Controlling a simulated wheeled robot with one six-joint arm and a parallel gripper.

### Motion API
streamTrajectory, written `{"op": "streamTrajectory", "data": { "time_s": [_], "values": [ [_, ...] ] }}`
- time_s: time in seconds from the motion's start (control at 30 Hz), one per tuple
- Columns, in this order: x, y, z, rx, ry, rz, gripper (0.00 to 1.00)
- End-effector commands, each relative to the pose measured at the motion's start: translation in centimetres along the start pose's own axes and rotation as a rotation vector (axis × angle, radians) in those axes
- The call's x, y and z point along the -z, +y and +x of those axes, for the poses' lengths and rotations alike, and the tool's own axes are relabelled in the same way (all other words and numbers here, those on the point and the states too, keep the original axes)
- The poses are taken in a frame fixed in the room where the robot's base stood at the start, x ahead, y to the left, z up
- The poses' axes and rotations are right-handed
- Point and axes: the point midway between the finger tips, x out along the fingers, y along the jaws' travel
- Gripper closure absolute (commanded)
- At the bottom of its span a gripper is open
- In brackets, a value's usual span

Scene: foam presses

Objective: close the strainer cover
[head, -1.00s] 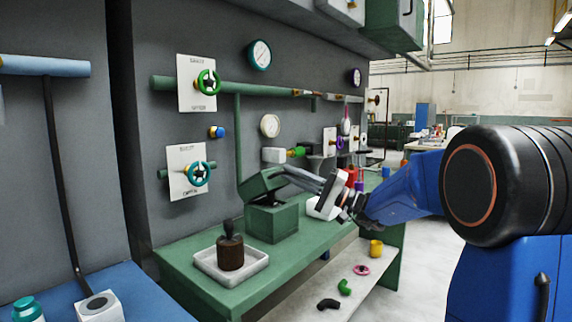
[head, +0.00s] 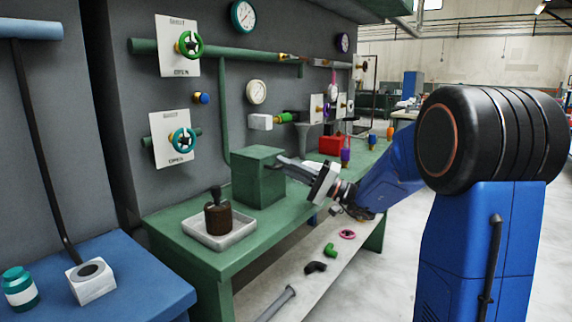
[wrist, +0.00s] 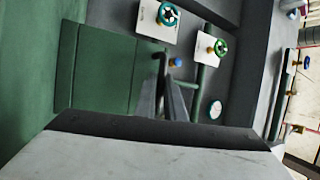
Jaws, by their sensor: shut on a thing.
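The strainer is a green box (head: 258,188) on the green bench. Its green cover (head: 258,153) now lies level on top, and I see no gap between them from here. The green box face also shows at the left in the wrist view (wrist: 95,70). My gripper (head: 284,164) reaches in from the right, its long grey fingers at the box's right side near the cover. In the wrist view the fingers (wrist: 172,95) are close together beside the green box. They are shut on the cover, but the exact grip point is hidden.
A white tray (head: 190,226) with a brown, dark-handled pot (head: 218,216) stands left of the strainer. Valves, gauges and pipes line the grey wall behind. A red box (head: 331,144) and small items stand farther right. Loose parts lie on the lower shelf.

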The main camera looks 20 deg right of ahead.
Motion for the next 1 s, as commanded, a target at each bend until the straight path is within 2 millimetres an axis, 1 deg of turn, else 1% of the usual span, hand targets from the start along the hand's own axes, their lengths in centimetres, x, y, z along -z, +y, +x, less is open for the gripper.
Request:
{"op": "streamTrajectory", "data": {
  "time_s": [0.03,0.3,0.33,0.37,0.67,0.77,0.83,0.87,0.9,1.0],
  "values": [
    [-0.4,2.0,-0.4,-0.031,0.000,0.029,1.00],
    [-0.4,2.0,-0.4,-0.031,0.000,0.029,1.00],
    [-0.4,2.0,-0.4,-0.031,0.000,0.029,0.88],
    [-0.4,2.0,-0.4,-0.031,0.000,0.029,0.83],
    [-0.4,2.0,-0.6,-0.031,0.000,0.029,0.83],
    [-0.3,1.9,-1.3,-0.030,0.001,0.028,0.83],
    [-0.3,1.9,-2.3,-0.029,0.004,0.027,0.82],
    [-0.2,1.8,-2.7,-0.029,0.005,0.026,0.79],
    [-0.3,1.7,-3.4,-0.028,0.004,0.025,0.78],
    [-0.2,1.4,-5.1,-0.025,0.005,0.022,0.83]
  ]
}}
